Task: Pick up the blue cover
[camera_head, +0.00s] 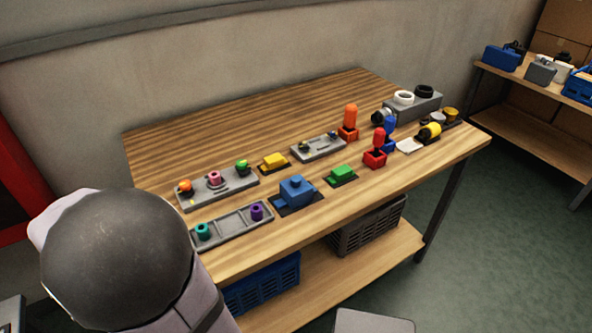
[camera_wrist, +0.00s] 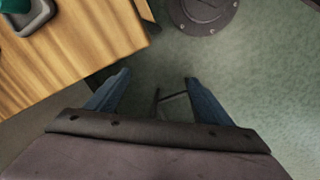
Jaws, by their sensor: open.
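The blue cover (camera_head: 296,190) is a blue block with a small knob on top. It sits on a dark mat near the front edge of the wooden table, in the middle of the head view. My gripper (camera_wrist: 157,82) shows in the wrist view with its two blue-grey fingers apart and nothing between them. It is over the floor beside the table edge, away from the blue cover. The blue cover is not in the wrist view. In the head view my arm fills the lower left and the fingers are not visible.
A grey tray (camera_head: 231,224) with teal and purple pieces lies left of the blue cover. A green block (camera_head: 341,174) sits to its right and a yellow block (camera_head: 274,161) behind it. Red and blue upright pieces stand farther right. The table's back left (camera_head: 170,140) is bare.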

